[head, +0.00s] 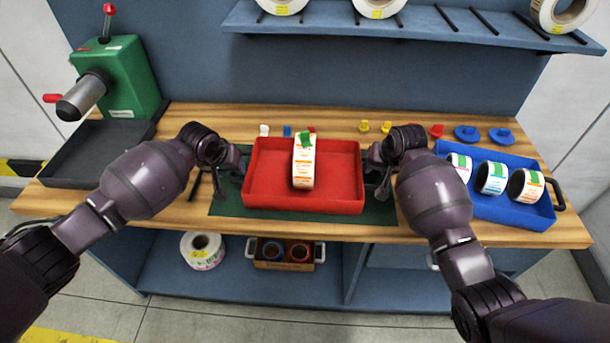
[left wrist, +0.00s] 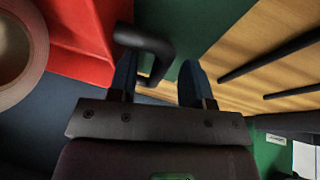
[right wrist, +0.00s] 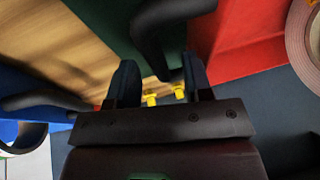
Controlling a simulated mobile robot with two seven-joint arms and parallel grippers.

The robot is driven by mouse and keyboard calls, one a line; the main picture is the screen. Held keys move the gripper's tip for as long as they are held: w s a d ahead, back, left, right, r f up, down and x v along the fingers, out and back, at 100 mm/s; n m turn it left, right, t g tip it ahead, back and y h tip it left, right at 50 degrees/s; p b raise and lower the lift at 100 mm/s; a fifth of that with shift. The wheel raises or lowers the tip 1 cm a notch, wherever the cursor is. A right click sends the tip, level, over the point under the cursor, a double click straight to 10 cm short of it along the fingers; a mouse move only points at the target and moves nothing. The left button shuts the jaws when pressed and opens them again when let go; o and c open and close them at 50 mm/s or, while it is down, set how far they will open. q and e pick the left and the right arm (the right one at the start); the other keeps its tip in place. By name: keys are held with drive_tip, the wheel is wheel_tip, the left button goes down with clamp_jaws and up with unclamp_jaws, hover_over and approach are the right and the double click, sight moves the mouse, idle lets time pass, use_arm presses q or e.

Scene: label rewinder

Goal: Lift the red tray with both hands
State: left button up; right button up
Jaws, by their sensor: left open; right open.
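The red tray (head: 270,188) sits on the green mat on the workbench, with a label roll (head: 303,172) standing in it. A dark handle (left wrist: 150,44) projects from its left side and another dark handle (right wrist: 158,32) from its right side. My left gripper (head: 234,167) is open at the left handle, whose bar shows between the fingers in the left wrist view (left wrist: 157,80). My right gripper (head: 377,170) is open at the right handle, which reaches between the fingers in the right wrist view (right wrist: 160,77). Exact contact cannot be told.
A blue tray (head: 497,208) with several label rolls is at right. A green machine (head: 128,80) and a dark tray (head: 80,165) are at left. Small coloured parts lie behind the red tray. A shelf (head: 420,18) with rolls hangs above; the green mat (head: 300,217) shows in front.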

use_arm(q)
drive_tip(key=shift+x, duration=1)
use_arm(e)
drive_tip(key=shift+x, duration=1)
use_arm(q)
clamp_jaws()
use_arm(e)
clamp_jaws()
use_arm(q)
drive_tip(key=shift+r, duration=0.1)
